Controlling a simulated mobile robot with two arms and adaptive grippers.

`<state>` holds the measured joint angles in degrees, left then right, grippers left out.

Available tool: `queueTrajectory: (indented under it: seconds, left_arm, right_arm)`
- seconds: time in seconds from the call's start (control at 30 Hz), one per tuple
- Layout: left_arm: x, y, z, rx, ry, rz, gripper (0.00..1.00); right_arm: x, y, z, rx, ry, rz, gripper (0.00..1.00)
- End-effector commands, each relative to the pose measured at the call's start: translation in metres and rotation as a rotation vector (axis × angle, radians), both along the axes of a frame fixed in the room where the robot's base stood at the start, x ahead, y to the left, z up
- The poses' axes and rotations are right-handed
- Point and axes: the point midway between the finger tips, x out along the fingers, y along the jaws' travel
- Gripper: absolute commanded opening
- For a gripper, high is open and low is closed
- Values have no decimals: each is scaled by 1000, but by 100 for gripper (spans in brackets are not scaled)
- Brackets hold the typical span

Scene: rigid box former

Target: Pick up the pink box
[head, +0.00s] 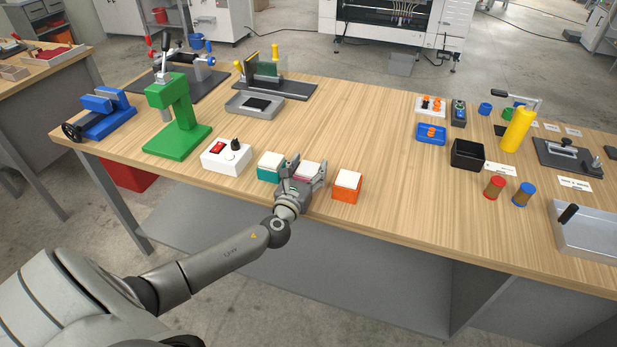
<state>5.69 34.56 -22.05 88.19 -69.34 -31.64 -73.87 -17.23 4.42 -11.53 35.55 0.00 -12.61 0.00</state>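The pink box (306,170) has a pale lid and stands near the front edge of the table, between a teal box (269,167) and an orange box (346,186), both with white lids. My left gripper (308,167) is at the pink box, with its fingers spread to the left and right of it. The gripper hides most of the pink box's front. I cannot tell whether the fingers touch its sides. My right gripper is not in view.
A white switch box (227,157) and a green press (178,115) stand to the left. A black bin (467,155) and a yellow cylinder (518,130) stand to the right. The wooden table (360,125) is clear behind the boxes.

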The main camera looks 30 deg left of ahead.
Motion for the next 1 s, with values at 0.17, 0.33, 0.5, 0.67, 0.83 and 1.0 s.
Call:
queueTrajectory:
  seconds: [0.17,0.33,0.5,0.67,0.83,1.0]
  left_arm:
    - [0,0,0,0,0,0,31]
    - [0,0,1,0,-1,0,31]
    - [0,0,4,0,-2,0,31]
    - [0,0,17,0,-3,0,31]
    - [-8,4,42,3,-1,-1,31]
    - [-36,16,80,6,-1,-3,31]
  right_arm:
    - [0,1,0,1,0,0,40]
    - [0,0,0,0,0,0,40]
    - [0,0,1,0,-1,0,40]
    - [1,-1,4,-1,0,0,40]
    - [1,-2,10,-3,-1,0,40]
    - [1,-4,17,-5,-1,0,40]
